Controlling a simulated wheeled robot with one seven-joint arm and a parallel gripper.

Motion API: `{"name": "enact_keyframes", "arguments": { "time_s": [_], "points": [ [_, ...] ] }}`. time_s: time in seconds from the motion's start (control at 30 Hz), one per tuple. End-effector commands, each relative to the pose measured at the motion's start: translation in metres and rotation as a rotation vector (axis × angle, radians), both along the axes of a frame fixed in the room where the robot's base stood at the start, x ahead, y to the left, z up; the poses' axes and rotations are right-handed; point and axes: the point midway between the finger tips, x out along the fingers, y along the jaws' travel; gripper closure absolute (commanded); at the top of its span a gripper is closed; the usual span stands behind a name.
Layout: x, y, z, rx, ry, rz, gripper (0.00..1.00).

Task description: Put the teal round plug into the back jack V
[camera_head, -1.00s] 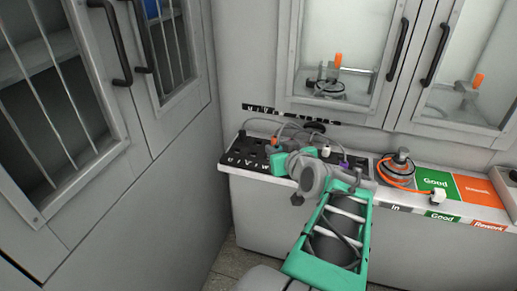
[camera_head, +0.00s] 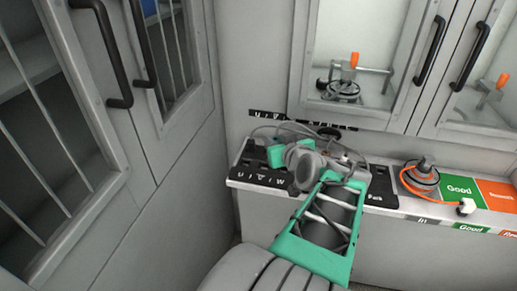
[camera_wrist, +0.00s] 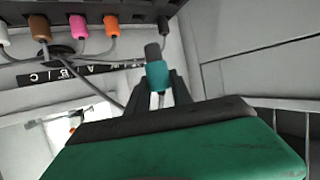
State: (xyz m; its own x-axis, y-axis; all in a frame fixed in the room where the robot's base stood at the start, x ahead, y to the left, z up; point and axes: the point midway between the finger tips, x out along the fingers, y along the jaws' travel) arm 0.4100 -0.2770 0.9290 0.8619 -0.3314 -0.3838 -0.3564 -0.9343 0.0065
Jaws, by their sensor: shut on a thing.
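My gripper (camera_wrist: 159,82) is shut on the teal round plug (camera_wrist: 157,74), seen in the wrist view. The plug's dark grey end sticks out past the fingertips, and it is apart from the black jack block (camera_wrist: 90,12). In the head view, the jack block (camera_head: 238,178) is at the left end of the bench, with U, V and W labels on its front edge. My green gripper body (camera_head: 280,153) is above it. My wrist hides much of the block, and the plug cannot be made out there. Back jack V cannot be clearly made out.
In the wrist view, brown (camera_wrist: 40,27), pink (camera_wrist: 78,25) and orange (camera_wrist: 111,24) plugs with cables sit along the block. A black lettered strip (camera_head: 265,115) is on the wall behind. A motor (camera_head: 423,172) with an orange cable stands right, beside the green Good area (camera_head: 459,188).

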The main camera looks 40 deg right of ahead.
Motion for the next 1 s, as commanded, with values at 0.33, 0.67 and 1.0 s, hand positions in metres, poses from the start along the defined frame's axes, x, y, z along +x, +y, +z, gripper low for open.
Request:
{"name": "enact_keyframes", "arguments": {
  "time_s": [0.33, 0.67, 1.0],
  "points": [
    [0.056, -0.038, -0.033, 0.005, 0.003, 0.003, 1.0],
    [0.107, -0.076, -0.09, 0.001, 0.001, 0.001, 1.0],
    [0.114, -0.081, -0.131, 0.002, 0.0, 0.001, 1.0]
  ]
}}
